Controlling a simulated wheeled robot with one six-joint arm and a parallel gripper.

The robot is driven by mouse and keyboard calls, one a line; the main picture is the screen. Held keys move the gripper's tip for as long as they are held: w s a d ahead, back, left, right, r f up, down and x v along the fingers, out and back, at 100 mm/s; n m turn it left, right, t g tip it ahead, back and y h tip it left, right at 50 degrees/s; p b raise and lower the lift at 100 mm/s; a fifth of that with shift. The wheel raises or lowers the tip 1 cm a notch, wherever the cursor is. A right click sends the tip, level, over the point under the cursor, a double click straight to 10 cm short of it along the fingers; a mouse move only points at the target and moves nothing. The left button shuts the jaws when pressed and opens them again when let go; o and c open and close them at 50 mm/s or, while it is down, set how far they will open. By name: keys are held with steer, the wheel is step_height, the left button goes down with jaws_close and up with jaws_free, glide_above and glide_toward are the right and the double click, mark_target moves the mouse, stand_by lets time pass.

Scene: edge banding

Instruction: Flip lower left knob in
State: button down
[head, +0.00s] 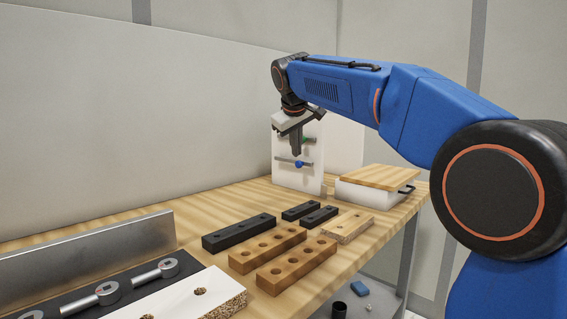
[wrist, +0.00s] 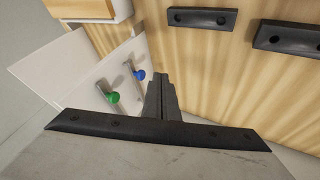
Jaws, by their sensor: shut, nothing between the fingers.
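An upright white panel (head: 284,178) stands at the far end of the table and carries two metal bars with knobs. A blue knob (head: 299,164) sits on the lower bar, and a green knob (head: 307,140) is on the upper one, partly behind my gripper. In the wrist view the blue knob (wrist: 140,75) and the green knob (wrist: 113,97) are left of the fingers. My gripper (head: 296,153) points down in front of the panel, shut and empty. Its fingertips (wrist: 160,76) appear close to the blue knob; I cannot tell whether they touch it.
Several black and wooden blocks with holes, among them a wooden block (head: 268,249), lie on the table (head: 200,215). A white box with a wooden lid (head: 380,177) stands right of the panel.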

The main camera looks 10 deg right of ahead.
mark_target(293, 161)
steer(key=shift+w+a+r, duration=0.25)
steer(key=shift+w+a, duration=0.5)
steer(key=shift+a, duration=0.05)
steer(key=shift+w+a+r, duration=0.25)
steer(key=shift+w+a, duration=0.45)
steer(key=shift+a, duration=0.05)
steer(key=w+d+f, duration=0.5)
steer(key=w+f, duration=0.2)
steer(key=w, duration=0.1)
steer(key=shift+f, duration=0.35)
steer(key=shift+w+d, duration=0.1)
steer(key=shift+w, duration=0.05)
